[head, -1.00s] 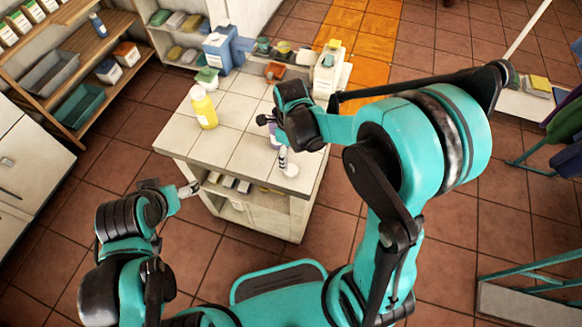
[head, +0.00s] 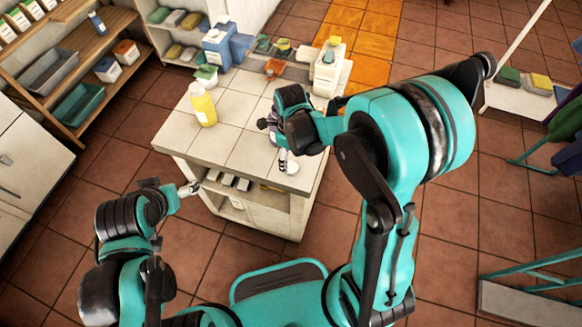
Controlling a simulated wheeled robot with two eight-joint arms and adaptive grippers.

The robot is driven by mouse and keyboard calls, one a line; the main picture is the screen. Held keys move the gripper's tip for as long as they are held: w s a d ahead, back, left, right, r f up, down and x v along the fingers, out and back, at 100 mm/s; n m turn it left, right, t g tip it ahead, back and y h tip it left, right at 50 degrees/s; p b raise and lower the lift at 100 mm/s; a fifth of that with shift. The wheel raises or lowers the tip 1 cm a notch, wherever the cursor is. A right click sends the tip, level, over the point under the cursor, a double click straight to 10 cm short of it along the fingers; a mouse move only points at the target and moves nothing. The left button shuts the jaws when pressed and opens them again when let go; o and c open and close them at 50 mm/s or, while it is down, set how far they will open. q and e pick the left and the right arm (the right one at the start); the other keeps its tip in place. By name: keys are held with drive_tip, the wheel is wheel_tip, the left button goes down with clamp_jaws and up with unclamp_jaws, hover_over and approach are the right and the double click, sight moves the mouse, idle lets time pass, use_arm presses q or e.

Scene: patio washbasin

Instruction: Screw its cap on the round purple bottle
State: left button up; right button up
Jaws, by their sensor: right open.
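The purple bottle (head: 273,138) stands on the tiled counter (head: 235,150), mostly hidden behind my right gripper; only slivers of purple show. My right gripper (head: 277,134) is open, over the bottle at the counter's right side. I cannot tell whether its fingers touch the bottle. A small white round piece (head: 289,168) lies on the counter just in front of it; I cannot tell whether it is the cap. No cap is clearly visible on the bottle. My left gripper (head: 190,188) is beside the counter's front left corner, its fingers too small to read.
A yellow bottle (head: 203,105) stands at the counter's left. A white dispenser (head: 328,68), an orange-brown item (head: 274,68) and a blue container (head: 218,48) stand toward the back. Shelves (head: 75,60) line the left wall. The counter's middle is clear.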

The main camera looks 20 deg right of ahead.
sight(291, 167)
wheel_tip(291, 167, down, 5)
drive_tip(key=shift+r+b, duration=0.1)
drive_tip(key=shift+b, duration=1.05)
drive_tip(key=c, duration=0.8)
